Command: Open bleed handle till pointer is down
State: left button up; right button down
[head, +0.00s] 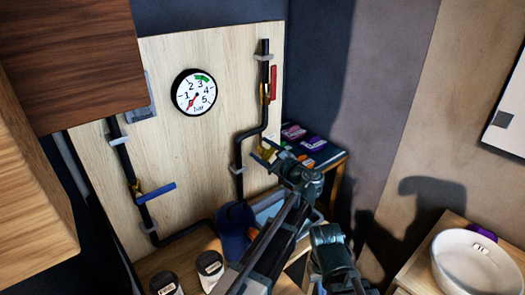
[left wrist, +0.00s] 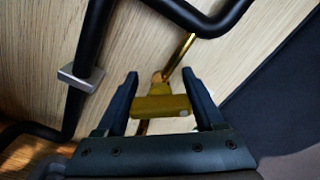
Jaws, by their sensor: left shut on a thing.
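The yellow bleed handle (left wrist: 161,106) sits on a brass fitting with a thin brass pipe. My left gripper (left wrist: 161,101) has a finger on each side of the handle and is shut on it. In the head view my left gripper (head: 272,155) reaches the panel's lower right, and the arm partly hides the handle.
Black pipes run over the panel (head: 165,150). A blue lever (head: 155,192) is on the left pipe and a red lever (head: 273,83) on the right pipe. A blue container (head: 233,222) and two jars (head: 209,264) stand below. A white basin (head: 475,266) is at right.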

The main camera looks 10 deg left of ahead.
pick_arm(q)
jog(key=shift+f+n, duration=0.1)
jog(key=shift+n, duration=2)
jog(key=shift+s, duration=0.1)
jog(key=o, duration=1.4)
jog(key=shift+c, duration=0.2)
